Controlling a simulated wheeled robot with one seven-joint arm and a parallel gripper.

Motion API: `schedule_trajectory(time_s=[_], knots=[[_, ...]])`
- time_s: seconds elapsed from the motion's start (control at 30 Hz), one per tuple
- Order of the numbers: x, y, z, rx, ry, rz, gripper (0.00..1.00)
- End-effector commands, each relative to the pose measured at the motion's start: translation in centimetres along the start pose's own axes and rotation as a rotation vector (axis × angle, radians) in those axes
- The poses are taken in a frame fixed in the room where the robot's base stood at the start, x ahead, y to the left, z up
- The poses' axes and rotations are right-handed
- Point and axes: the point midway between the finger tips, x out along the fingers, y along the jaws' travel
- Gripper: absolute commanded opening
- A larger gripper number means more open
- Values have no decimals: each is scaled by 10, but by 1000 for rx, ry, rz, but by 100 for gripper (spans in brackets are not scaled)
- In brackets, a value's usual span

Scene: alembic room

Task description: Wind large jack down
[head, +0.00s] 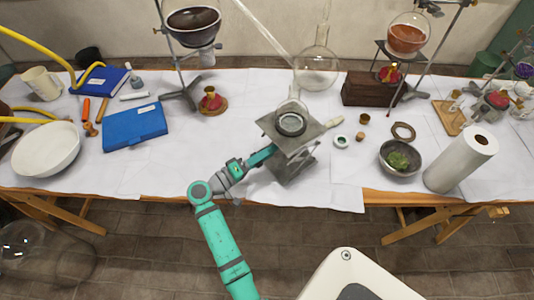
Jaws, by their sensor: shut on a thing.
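The large jack (303,139) stands near the front edge of the table, its square grey metal top plate raised on crossed legs. A round glass vessel with a dark ring (291,122) sits on the plate, below the large clear flask. My gripper (271,152) comes in from the front left, just under the left edge of the plate. It is shut on the jack's winding knob at the side; the jaws and the plate mostly hide the knob and the exact grip.
A long-necked glass flask (317,68) stands behind the jack. A burner (212,101) and a blue book (135,127) lie left. White cloth (225,135) is clear left of the jack.

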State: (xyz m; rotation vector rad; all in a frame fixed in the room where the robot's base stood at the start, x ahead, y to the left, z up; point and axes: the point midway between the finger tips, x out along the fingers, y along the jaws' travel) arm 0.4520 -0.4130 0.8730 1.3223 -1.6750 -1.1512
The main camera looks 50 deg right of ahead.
Motion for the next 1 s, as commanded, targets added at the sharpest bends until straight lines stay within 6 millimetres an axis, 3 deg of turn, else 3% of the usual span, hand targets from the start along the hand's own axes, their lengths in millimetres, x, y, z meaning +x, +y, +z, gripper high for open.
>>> schedule_trajectory(time_s=[1.0], knots=[[-3,-1,-2,-966,7,0,19]])
